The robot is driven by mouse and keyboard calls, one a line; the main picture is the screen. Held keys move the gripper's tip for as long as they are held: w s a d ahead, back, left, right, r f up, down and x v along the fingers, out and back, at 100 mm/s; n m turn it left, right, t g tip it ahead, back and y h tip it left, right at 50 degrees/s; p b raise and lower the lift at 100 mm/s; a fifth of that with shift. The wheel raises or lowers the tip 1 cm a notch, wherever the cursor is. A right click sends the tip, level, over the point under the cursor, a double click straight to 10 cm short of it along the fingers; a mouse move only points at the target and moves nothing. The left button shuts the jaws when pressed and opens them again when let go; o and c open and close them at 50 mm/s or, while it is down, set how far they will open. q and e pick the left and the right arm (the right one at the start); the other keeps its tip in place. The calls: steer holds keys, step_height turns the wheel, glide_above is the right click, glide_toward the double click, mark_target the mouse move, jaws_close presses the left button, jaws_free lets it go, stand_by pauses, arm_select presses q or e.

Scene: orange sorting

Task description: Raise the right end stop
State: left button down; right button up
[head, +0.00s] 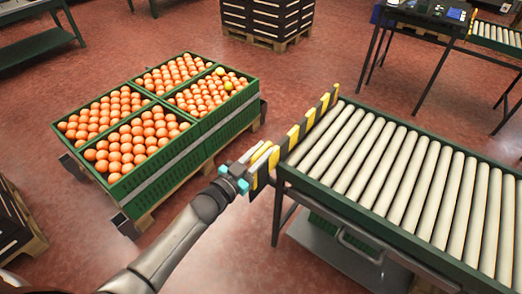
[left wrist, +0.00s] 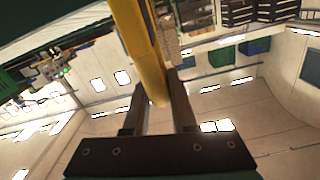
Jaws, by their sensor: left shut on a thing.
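A black-and-yellow striped end stop (head: 308,122) stands up along the left end of a roller conveyor (head: 400,168). It rises above the rollers there. My left gripper (head: 258,163) is at the near end of this bar and shut on it. In the left wrist view, a yellow bar (left wrist: 138,40) runs between the two fingers of my left gripper (left wrist: 158,102). The fingers hide part of the near end of the bar. My right gripper is not in view.
A pallet with green crates (head: 165,165) of oranges stands left of the conveyor, with red floor between. Dark stacked crates (head: 265,18) stand at the back. A second table (head: 425,18) with a screen is at the back right.

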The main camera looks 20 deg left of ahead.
arm_select(q)
steer(key=shift+w+a+r, duration=0.15)
steer(key=shift+r, duration=0.25)
steer(key=c, duration=1.1)
jaws_free()
steer(key=o, duration=0.3)
steer(key=shift+f, duration=0.15)
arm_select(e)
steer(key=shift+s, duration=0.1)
arm_select(q)
steer(key=shift+o, duration=0.2)
steer(key=shift+s, duration=0.25)
steer(key=shift+s, duration=0.3)
steer(key=p+v, duration=0.2)
steer(key=v, duration=0.4)
steer(key=shift+s+a, duration=0.15)
steer(key=shift+s, duration=0.2)
steer(key=p+v, duration=0.1)
steer(key=v, duration=0.6)
steer(key=shift+s, duration=0.3)
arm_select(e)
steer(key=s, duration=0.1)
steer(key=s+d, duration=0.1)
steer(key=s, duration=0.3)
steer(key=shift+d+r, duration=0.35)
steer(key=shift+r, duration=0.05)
arm_select(q)
steer(key=shift+a, duration=0.1)
